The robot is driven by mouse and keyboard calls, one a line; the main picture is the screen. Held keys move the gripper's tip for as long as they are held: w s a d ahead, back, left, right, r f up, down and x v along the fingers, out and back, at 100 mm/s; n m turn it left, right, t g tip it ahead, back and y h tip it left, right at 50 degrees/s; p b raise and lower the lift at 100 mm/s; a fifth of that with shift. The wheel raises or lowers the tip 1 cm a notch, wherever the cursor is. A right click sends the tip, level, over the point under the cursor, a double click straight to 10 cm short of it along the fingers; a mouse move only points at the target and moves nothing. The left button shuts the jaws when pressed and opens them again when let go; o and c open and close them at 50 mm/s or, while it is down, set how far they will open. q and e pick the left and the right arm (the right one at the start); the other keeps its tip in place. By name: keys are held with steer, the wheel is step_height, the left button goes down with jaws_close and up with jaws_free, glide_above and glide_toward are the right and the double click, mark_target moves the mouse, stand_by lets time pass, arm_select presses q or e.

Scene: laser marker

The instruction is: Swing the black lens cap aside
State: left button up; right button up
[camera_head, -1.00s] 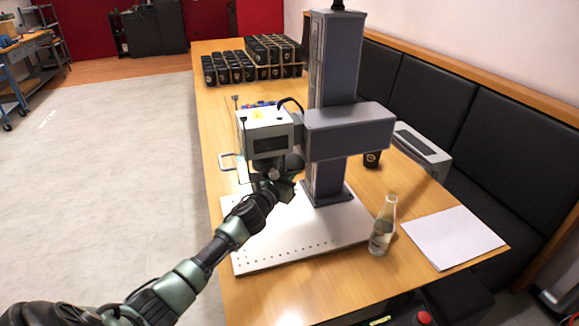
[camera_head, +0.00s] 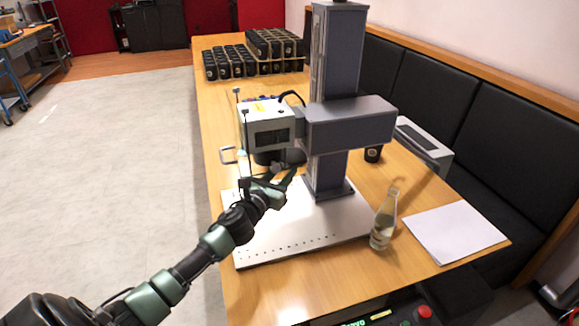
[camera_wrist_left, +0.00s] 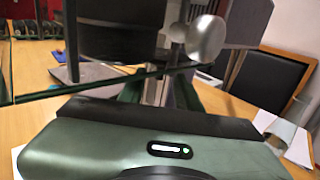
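The black lens cap (camera_head: 270,157) is under the front of the marker's white head (camera_head: 268,127), and it looks closed over the lens. A small silver knob (camera_head: 278,167) is at its lower edge. In the left wrist view a dark round part, likely the cap (camera_wrist_left: 120,32), fills the top, with the silver knob (camera_wrist_left: 203,38) to its right. My left gripper (camera_head: 284,178) is just below the cap and knob. Its fingers look apart and empty in the left wrist view (camera_wrist_left: 157,90). Whether a finger touches the knob cannot be told. My right gripper is not in view.
The marker's grey column (camera_head: 330,165) and perforated base plate (camera_head: 300,235) are behind and below my gripper. A glass bottle (camera_head: 383,220) and white paper (camera_head: 455,233) are to the right. Several black cups (camera_head: 230,62) stand at the back. A thin glass pane (camera_head: 243,165) is left of the cap.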

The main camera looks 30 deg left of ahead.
arm_select(q)
steer(key=shift+s+d, duration=0.1)
steer(key=shift+s, duration=1.05)
steer(key=shift+c, duration=0.3)
